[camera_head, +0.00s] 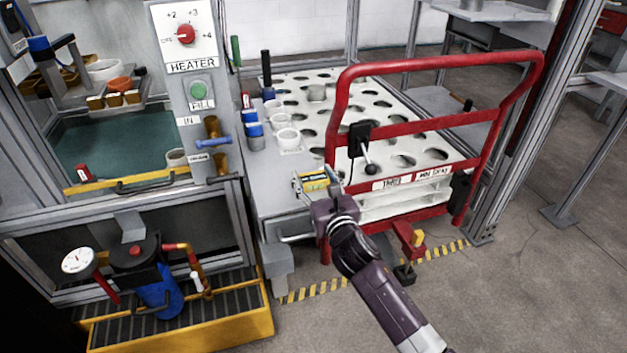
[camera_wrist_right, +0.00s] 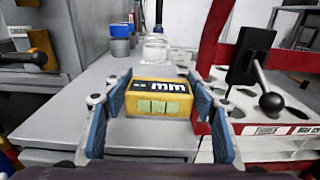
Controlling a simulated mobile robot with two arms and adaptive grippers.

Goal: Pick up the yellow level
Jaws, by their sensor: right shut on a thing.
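The yellow level (camera_head: 314,183) is a small yellow block at the front right corner of the grey counter, beside the red cart rail. In the right wrist view the level (camera_wrist_right: 160,104) shows a black top with white letters and a greenish window on its near face. My right gripper (camera_head: 318,180) is shut on it, with a blue-padded finger on each side in the right wrist view. I cannot tell whether the level touches the counter. My left gripper is not in view.
The red rail (camera_head: 440,65) of a white cart with holes (camera_head: 335,90) stands close to the right of my gripper. A black-knobbed lever (camera_head: 367,160) sits on the rail. White cups (camera_head: 288,138) and blue-topped containers (camera_head: 253,130) stand behind on the grey counter (camera_head: 265,185).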

